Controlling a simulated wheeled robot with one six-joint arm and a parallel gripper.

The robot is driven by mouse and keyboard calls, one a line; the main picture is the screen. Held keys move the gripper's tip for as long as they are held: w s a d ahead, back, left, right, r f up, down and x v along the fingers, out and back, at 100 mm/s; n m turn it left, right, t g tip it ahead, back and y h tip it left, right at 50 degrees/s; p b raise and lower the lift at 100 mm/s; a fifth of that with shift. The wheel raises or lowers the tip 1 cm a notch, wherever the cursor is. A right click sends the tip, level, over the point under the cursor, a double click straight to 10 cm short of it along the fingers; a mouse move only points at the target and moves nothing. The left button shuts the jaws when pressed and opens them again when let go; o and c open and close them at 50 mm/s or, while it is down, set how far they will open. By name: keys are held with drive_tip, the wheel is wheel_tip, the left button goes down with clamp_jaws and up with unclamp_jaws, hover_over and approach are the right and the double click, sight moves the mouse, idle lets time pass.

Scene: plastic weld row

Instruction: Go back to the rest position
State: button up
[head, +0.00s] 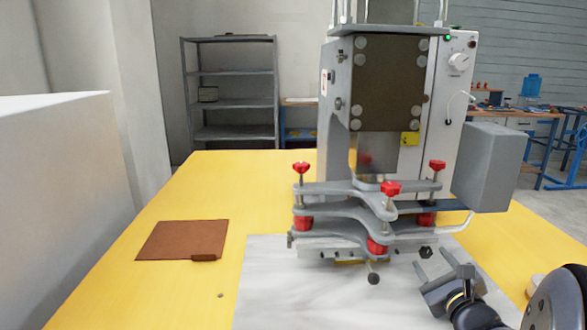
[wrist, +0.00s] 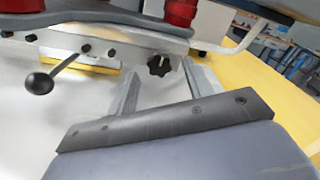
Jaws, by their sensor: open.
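My gripper (head: 437,270) is at the lower right of the head view, in front of the machine's right side. Its two fingers are spread apart with nothing between them. In the wrist view my gripper (wrist: 165,85) also shows open and empty, its fingers pointing toward the machine's lower edge. The welding machine (head: 385,85) stands on the table, with grey clamp plates and red knobs at its lower front. A black knob (wrist: 158,65) and a ball-ended lever (wrist: 40,82) on the machine show close by in the wrist view.
A brown flat piece (head: 185,239) with a small tab lies at the left of the yellow table (head: 240,175). A pale plate (head: 290,300) lies under the machine's front. A grey box (head: 487,165) juts out at the machine's right. A shelf rack (head: 230,72) stands behind.

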drive_tip(key=shift+w, duration=0.9)
drive_tip(key=shift+s, duration=0.1)
drive_tip(key=shift+s, duration=0.1)
